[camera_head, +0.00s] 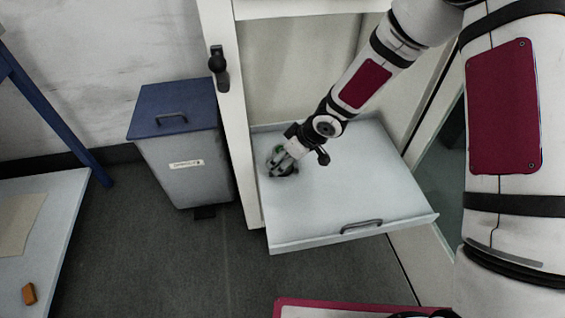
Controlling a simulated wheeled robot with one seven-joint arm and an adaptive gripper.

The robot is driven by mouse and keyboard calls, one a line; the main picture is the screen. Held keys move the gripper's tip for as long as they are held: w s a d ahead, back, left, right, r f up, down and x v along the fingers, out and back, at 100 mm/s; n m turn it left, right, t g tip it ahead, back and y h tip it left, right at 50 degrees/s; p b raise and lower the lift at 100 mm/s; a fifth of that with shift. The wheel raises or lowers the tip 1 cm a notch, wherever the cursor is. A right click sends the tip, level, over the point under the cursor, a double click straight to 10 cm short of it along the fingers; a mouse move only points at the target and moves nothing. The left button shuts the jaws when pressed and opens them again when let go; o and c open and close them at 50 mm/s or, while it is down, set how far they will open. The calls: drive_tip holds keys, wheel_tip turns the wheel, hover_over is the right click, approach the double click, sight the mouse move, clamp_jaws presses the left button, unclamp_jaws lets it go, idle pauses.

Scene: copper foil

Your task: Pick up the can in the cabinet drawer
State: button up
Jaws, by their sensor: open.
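The cabinet drawer (365,190) is pulled out, a shallow pale tray with a dark handle on its front. My gripper (280,163) reaches down into its left part, with its fingers open. A small object with a green patch, likely the can (278,149), shows at the fingers near the drawer's left side. My gripper hides most of it, so I cannot tell whether the fingers touch it or stand around it.
The white cabinet frame (231,125) with a dark latch rises left of the drawer. A grey bin (180,165) with a blue lid stands beside it. A table (45,220) with an orange block (29,294) is at left. The drawer's right part is clear.

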drive_tip(key=shift+w+a+f, duration=0.2)
drive_tip(key=shift+a+f, duration=0.1)
drive_tip(key=shift+f, duration=0.35)
drive_tip(key=shift+c, duration=0.6)
drive_tip(key=c, duration=1.3)
drive_tip(key=shift+r, duration=0.15)
